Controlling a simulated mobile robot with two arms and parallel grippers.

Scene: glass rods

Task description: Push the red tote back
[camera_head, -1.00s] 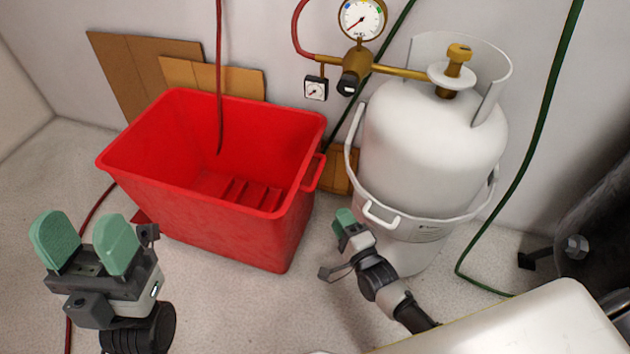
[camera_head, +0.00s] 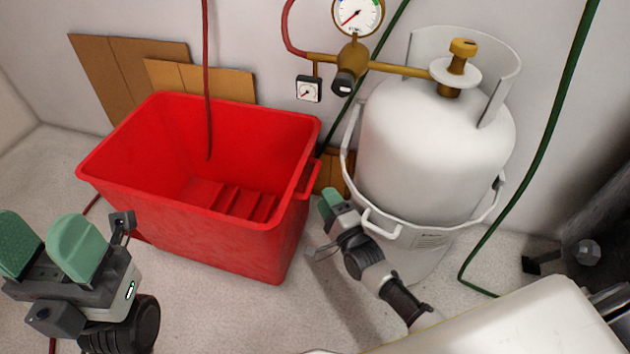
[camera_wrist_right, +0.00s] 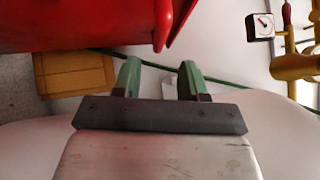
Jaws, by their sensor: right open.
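The red tote (camera_head: 205,240) stands empty-looking on the floor near the back wall, its open top facing up. A red hose hangs in front of its inside. My right gripper (camera_head: 330,204) is just right of the tote's right side, apart from it in the head view. In the right wrist view, its two green fingers (camera_wrist_right: 159,78) are spread with nothing between them, and the red tote (camera_wrist_right: 80,22) fills the upper left. My left gripper (camera_head: 42,243) is at the lower left, in front of the tote, its green fingers apart and empty.
A white gas cylinder (camera_head: 430,150) in a white ring holder stands close right of my right gripper. Brown cardboard (camera_head: 130,70) leans on the wall behind the tote. A gauge (camera_head: 357,14) and green hoses hang at the wall. Floor shows in front of the tote.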

